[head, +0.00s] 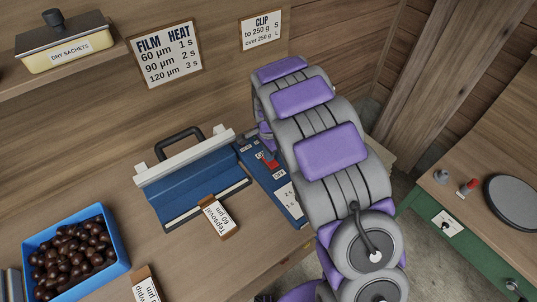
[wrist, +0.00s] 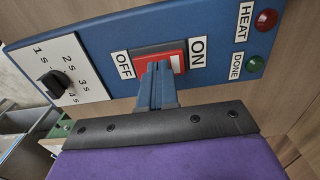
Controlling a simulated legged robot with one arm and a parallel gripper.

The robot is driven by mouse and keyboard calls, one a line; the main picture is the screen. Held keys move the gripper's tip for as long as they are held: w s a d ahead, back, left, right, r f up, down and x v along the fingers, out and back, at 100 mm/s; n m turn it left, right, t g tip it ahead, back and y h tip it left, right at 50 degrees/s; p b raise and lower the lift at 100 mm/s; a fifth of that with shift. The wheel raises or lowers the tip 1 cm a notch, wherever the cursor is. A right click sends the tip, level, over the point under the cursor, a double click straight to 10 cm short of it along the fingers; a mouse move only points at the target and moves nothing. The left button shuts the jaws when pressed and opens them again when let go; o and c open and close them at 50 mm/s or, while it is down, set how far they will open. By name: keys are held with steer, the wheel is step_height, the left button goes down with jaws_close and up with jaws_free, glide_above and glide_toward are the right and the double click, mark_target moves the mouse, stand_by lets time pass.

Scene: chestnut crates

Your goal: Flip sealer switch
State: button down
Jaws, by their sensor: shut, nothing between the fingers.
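The blue heat sealer (head: 195,180) stands on the wooden bench with its white-topped bar and dark handle raised. Its blue control panel (head: 286,207) lies at its right, partly hidden by my arm. The red rocker switch (wrist: 172,60) sits on the panel between the OFF and ON labels; it also shows in the head view (head: 270,161). My gripper (wrist: 158,70) is shut and empty, its fingertips at the lower middle of the switch. I cannot tell whether they touch it. The fingertips are mostly hidden in the head view.
A timer dial (wrist: 54,83), a red HEAT lamp (wrist: 266,19) and a green DONE lamp (wrist: 255,64) flank the switch. A blue crate of chestnuts (head: 122,266) stands at left. A green-sided table with a round grey plate (head: 514,202) is at right.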

step_height(320, 180, up, 16)
steer(key=p, duration=0.3)
steer(key=shift+r, duration=0.25)
